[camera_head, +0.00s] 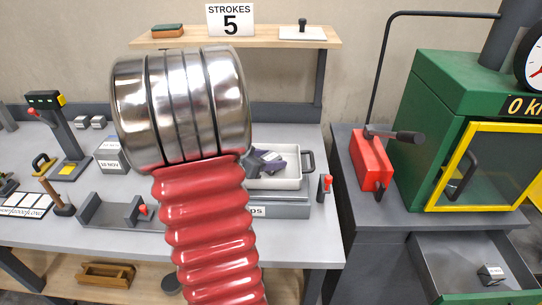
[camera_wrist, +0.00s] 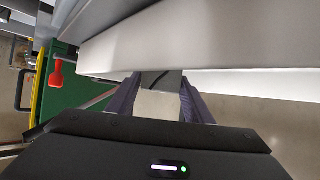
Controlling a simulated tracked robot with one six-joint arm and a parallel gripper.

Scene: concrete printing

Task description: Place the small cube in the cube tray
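My gripper (camera_head: 262,160) is over the white tray (camera_head: 289,182) on the bench, partly hidden behind my arm in the head view. In the wrist view its two purple-grey fingers (camera_wrist: 160,100) stand on either side of a small pale grey cube (camera_wrist: 159,106), and they appear shut on it. In the head view only a pale bit of this cube shows between the fingers. The tray's left part is hidden by my arm. I cannot tell whether the cube touches the tray floor.
A larger grey block (camera_head: 112,158) labelled NOV and small grey blocks (camera_head: 97,122) stand at the left. An open drawer (camera_head: 452,264) at the lower right holds a labelled cube (camera_head: 490,273). A green machine (camera_head: 440,110) and red unit (camera_head: 369,160) stand right; a shelf (camera_head: 270,42) runs behind.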

